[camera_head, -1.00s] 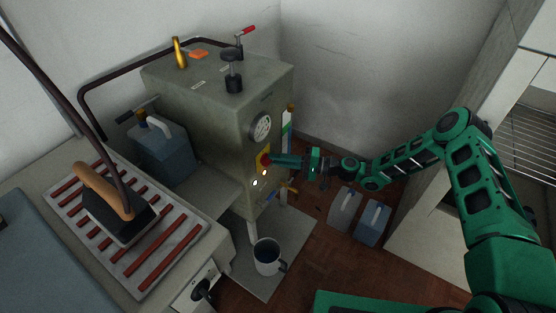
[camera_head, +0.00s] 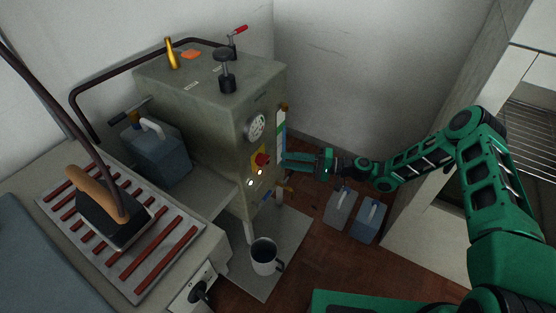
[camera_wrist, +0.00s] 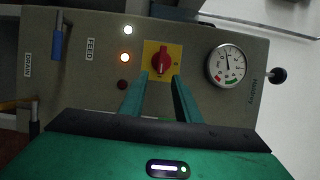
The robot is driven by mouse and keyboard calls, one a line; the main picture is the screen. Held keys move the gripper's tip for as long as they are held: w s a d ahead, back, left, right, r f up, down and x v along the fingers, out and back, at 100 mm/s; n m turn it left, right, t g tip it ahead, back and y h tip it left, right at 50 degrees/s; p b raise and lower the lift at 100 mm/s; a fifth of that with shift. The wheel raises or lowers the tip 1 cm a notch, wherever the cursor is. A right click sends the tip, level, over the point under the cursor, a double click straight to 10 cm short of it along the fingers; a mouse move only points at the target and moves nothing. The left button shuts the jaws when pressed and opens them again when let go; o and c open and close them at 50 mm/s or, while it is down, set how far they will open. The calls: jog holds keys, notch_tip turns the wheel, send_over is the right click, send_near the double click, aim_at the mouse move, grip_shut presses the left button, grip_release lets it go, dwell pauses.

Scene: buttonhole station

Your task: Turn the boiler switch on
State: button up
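The boiler (camera_head: 215,110) is a grey-green box with a pressure gauge on its front. Its switch is a red knob on a yellow plate, seen in the head view (camera_head: 262,159) and the wrist view (camera_wrist: 162,60). In the wrist view the knob lies lengthwise up and down the picture. A white lamp (camera_wrist: 128,30) and an orange lamp (camera_wrist: 125,57) beside it are lit; a dark red lamp (camera_wrist: 122,85) looks unlit. My gripper (camera_head: 288,160) is just right of the knob in the head view, apart from it. In the wrist view its fingers (camera_wrist: 161,80) are spread, with nothing between them.
An ironing surface with an iron (camera_head: 105,212) stands at left, beside a blue-grey jug (camera_head: 158,155). A mug (camera_head: 264,258) stands on a floor mat. Two canisters (camera_head: 341,208) stand on the floor below my arm. The gauge (camera_wrist: 227,65) is near the knob.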

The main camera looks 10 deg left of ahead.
jog(key=shift+d, duration=2.2)
jog(key=s+d+r+h, duration=0.4)
jog(key=d+r+h, duration=0.15)
jog(key=d, duration=0.55)
jog(key=s+d+r+h, duration=0.4)
jog(key=d+r, duration=0.3)
jog(key=d, duration=0.3)
jog(key=s+d+r+h, duration=0.5)
jog(key=d+r, duration=0.1)
jog(key=d, duration=0.5)
jog(key=s+d+r+m+h, duration=0.1)
jog(key=s+d+r+m, duration=0.2)
jog(key=s, duration=0.9)
jog(key=s+d+r+m+h, duration=0.2)
jog(key=s+d+r, duration=0.6)
jog(key=s, duration=0.5)
jog(key=shift+d+m, duration=0.15)
jog(key=shift+m, duration=0.45)
